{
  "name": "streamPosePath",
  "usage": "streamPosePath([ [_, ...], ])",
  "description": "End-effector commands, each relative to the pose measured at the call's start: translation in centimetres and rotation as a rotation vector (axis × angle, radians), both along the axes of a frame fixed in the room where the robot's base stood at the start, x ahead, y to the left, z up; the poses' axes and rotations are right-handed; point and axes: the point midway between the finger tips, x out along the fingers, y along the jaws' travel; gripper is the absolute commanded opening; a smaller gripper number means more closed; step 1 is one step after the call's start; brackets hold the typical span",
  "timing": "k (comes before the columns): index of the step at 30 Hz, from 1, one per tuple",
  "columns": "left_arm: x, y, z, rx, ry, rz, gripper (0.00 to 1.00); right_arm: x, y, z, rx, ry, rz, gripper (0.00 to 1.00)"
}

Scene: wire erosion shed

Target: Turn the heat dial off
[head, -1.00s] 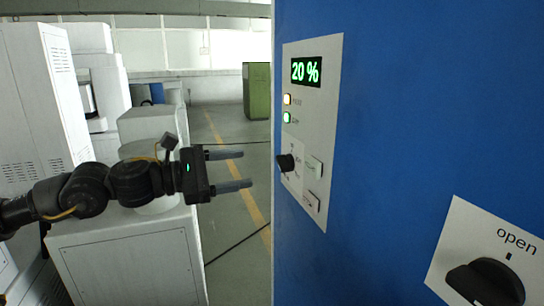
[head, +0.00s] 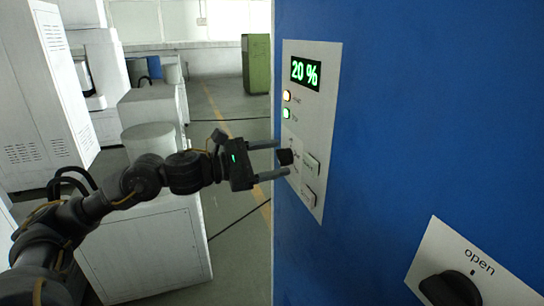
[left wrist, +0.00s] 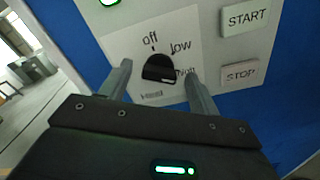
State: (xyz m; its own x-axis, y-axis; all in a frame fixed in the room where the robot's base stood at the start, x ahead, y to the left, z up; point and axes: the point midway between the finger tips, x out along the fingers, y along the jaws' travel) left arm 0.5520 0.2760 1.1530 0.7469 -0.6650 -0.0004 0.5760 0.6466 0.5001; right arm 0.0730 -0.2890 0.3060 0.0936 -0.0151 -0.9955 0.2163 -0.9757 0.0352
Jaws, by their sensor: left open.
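The heat dial (head: 285,157) is a small black knob on the white control panel (head: 318,130) of the blue machine. In the left wrist view the dial (left wrist: 160,69) has the words "off", "low" and "high" around it and "Heat" below. I cannot tell surely which mark it points to. My left gripper (head: 281,158) is open, its fingers level with the dial, one above and one below it in the head view. In the left wrist view the fingers (left wrist: 159,75) stand on either side of the knob, with no clear contact. My right gripper is out of view.
START (left wrist: 246,17) and STOP (left wrist: 240,73) buttons sit right of the dial. A larger black knob (head: 450,289) marked "open" is at lower right. White cabinets stand at left.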

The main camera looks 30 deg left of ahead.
Motion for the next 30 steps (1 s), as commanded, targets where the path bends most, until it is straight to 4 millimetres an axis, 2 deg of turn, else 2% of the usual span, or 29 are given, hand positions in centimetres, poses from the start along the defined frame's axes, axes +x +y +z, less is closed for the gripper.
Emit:
streamPosePath([
  [3, -0.01, 0.01, 0.0, 0.0, 0.0, 0.0, 0.6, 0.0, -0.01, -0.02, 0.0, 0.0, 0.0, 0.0],
  [13, -0.03, 0.03, 0.02, 0.0, 0.0, 0.0, 0.17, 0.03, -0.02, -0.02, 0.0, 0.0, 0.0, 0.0],
  [22, -0.02, 0.03, -0.02, -0.028, 0.024, 0.0, 0.17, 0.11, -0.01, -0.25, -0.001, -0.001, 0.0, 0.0],
  [30, 0.02, 0.1, -0.05, -0.152, 0.133, 0.0, 0.17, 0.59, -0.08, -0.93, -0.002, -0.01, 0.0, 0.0],
])
